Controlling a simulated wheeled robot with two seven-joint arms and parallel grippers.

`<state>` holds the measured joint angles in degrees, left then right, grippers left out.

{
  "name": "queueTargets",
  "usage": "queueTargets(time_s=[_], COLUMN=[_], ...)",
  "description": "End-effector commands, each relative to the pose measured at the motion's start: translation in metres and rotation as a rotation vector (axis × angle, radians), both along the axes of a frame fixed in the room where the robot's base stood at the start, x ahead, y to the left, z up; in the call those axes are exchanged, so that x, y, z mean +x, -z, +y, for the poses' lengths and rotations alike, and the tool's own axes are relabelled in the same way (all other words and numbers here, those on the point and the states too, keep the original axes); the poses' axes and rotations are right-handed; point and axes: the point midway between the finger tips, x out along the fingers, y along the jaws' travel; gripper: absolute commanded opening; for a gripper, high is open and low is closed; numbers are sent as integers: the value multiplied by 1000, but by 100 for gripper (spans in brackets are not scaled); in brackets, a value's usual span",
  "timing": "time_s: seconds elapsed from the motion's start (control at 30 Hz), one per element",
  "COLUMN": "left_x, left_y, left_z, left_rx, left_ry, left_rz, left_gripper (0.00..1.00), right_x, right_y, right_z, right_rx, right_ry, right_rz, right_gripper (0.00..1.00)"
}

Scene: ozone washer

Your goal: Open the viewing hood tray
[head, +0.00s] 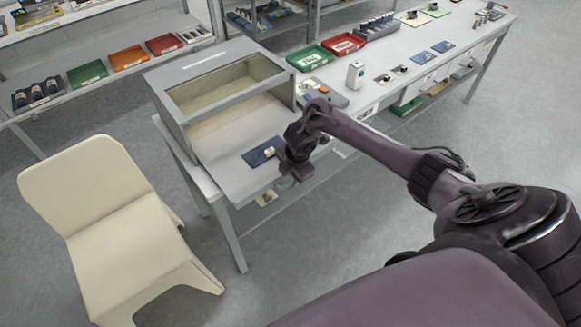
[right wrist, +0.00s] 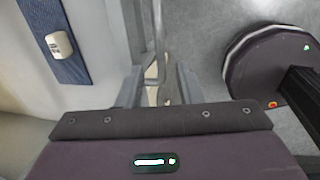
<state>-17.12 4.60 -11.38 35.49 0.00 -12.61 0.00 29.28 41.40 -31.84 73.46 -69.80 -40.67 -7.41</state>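The viewing hood (head: 180,106) is a grey box with a glass-topped window on the left end of the workbench. A light grey tray surface (head: 222,176) shows at its open front. A blue mat (head: 255,158) with a small white block (head: 269,151) lies on it; the block also shows in the right wrist view (right wrist: 58,44). My right gripper (head: 291,176) is at the tray's right front edge. In the right wrist view its fingers (right wrist: 159,86) stand apart, with a thin metal bar (right wrist: 157,35) running in line between them. Contact cannot be told. My left gripper is not in view.
A cream chair (head: 85,190) stands left of the bench. Red and green trays (head: 310,58), a white bottle (head: 355,74) and small parts fill the bench to the right. A shelf with coloured bins (head: 128,57) stands behind. Floor in front of the bench is clear.

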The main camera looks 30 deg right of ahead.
Motion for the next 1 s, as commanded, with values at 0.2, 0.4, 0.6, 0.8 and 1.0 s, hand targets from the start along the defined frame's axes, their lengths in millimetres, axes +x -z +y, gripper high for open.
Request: queueTargets(time_s=[0.2, 0.4, 0.6, 0.8, 1.0], left_x=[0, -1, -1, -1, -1], left_y=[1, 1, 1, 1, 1], left_z=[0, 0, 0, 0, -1], left_rx=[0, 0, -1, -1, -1], left_ry=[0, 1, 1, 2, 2], left_rz=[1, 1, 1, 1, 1], left_gripper=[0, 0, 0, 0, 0], right_x=[-6, -9, -10, -9, -10], right_y=[-37, -51, -52, -52, -47], right_z=[-1, -2, -1, -1, 10], right_rx=[-1, -2, -1, -1, 7], right_ry=[-2, 1, 1, 1, 0], right_rz=[-3, -1, 0, 0, -14], right_gripper=[33, 33, 33, 33, 33])
